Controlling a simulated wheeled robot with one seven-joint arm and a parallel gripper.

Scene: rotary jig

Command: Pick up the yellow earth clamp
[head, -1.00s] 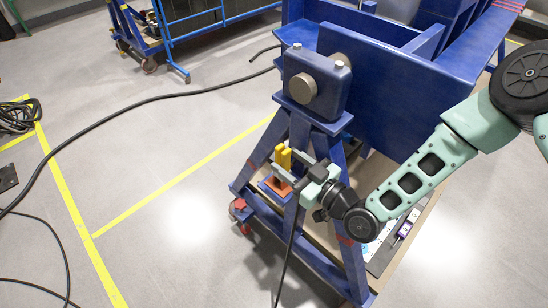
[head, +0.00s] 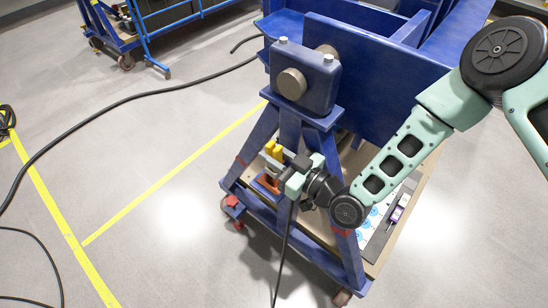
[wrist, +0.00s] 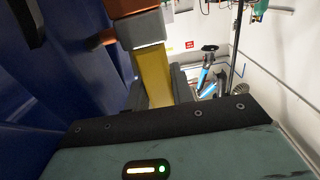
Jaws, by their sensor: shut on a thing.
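My gripper (head: 272,157) reaches in from the right and is shut on the clamp, with the yellow top showing above the fingers. In the wrist view the yellow clamp (wrist: 154,76) runs between the grey fingers, with an orange-brown part (wrist: 138,27) at its end. I cannot tell whether the clamp still touches the orange block. The fingers hide its lower part in the head view.
The blue jig stand (head: 318,82) rises right behind my gripper, its legs close around it. A black cable (head: 283,265) hangs in front of the legs. A purple-and-white item (head: 396,215) lies on the stand's lower board. The floor to the left is open, with yellow lines (head: 150,196).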

